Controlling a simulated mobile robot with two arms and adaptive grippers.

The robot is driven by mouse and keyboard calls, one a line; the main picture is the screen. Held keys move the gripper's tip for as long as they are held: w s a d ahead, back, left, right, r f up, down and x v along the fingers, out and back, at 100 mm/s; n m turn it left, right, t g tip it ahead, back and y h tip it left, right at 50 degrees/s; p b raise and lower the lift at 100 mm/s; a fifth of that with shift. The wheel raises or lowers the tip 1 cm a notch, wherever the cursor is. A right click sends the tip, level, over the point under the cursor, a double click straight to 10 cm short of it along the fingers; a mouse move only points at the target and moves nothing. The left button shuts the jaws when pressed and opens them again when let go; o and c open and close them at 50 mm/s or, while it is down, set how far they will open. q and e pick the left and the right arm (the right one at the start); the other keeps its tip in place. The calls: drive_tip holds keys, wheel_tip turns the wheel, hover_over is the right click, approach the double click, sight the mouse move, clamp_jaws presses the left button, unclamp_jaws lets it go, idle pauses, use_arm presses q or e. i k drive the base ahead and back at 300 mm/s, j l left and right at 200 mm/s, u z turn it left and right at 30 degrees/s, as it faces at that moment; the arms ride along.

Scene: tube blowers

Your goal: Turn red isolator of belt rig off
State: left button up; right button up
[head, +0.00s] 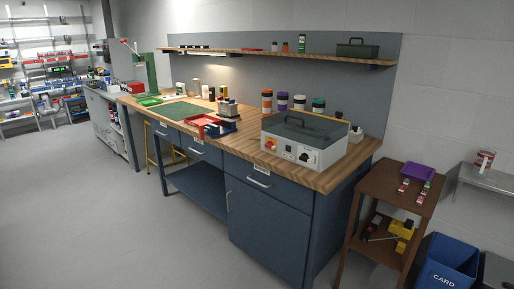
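A pale grey box with a dark see-through cover (325,157) stands on the right end of the wooden workbench; it looks like the belt rig. A red isolator knob on a yellow plate (271,145) is at the left of its front panel. A small dark switch (289,150) and a black knob (304,156) sit to its right. The isolator's exact position is too small to tell. Neither of my grippers is in view.
The workbench (345,168) has blue drawers and a cupboard below. Several coloured-lid jars (282,101) stand behind the box. A red tray (208,122) lies to its left. A brown trolley (386,178) and a blue bin (447,262) stand at right. The floor in front is clear.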

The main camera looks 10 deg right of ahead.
sight(270, 145)
drive_tip(key=i+j+z, duration=0.75)
drive_tip(key=i+j, duration=0.2)
drive_tip(key=j, duration=0.1)
